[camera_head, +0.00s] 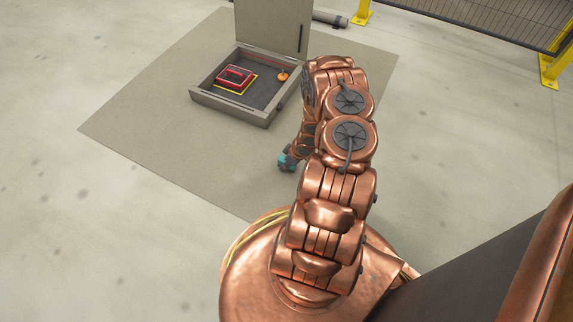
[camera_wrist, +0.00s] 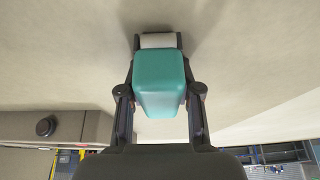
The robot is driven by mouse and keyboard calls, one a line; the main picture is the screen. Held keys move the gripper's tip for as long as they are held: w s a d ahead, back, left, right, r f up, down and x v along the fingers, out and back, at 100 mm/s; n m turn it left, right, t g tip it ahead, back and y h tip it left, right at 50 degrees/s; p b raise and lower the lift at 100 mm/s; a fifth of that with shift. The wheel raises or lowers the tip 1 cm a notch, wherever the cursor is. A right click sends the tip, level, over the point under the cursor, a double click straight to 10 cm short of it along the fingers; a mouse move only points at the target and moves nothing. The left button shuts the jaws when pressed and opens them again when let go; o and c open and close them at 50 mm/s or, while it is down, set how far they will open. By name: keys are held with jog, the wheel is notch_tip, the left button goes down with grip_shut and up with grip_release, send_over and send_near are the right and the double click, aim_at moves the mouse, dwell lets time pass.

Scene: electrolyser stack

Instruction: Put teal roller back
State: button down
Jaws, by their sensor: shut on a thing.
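The teal roller (camera_wrist: 160,80) is in my gripper (camera_wrist: 160,52). In the wrist view its blocky teal body lies between the two dark fingers, and a pale section shows at its far end. My gripper is shut on it. In the head view only a small part of the teal roller (camera_head: 285,161) shows at the left side of my arm, low over the grey mat; my arm hides most of my gripper. I cannot tell whether the roller touches the mat.
An open grey case (camera_head: 232,111) with its lid (camera_head: 270,27) raised lies on the mat (camera_head: 150,110). Inside are a red-handled item (camera_head: 234,76), a yellow outline and an orange knob-like piece (camera_head: 282,76). A fence with yellow posts (camera_head: 549,70) stands at the back right. The left floor is clear.

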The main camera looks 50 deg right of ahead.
jog(key=shift+f, duration=0.1)
jog(key=c, duration=0.8)
grip_release()
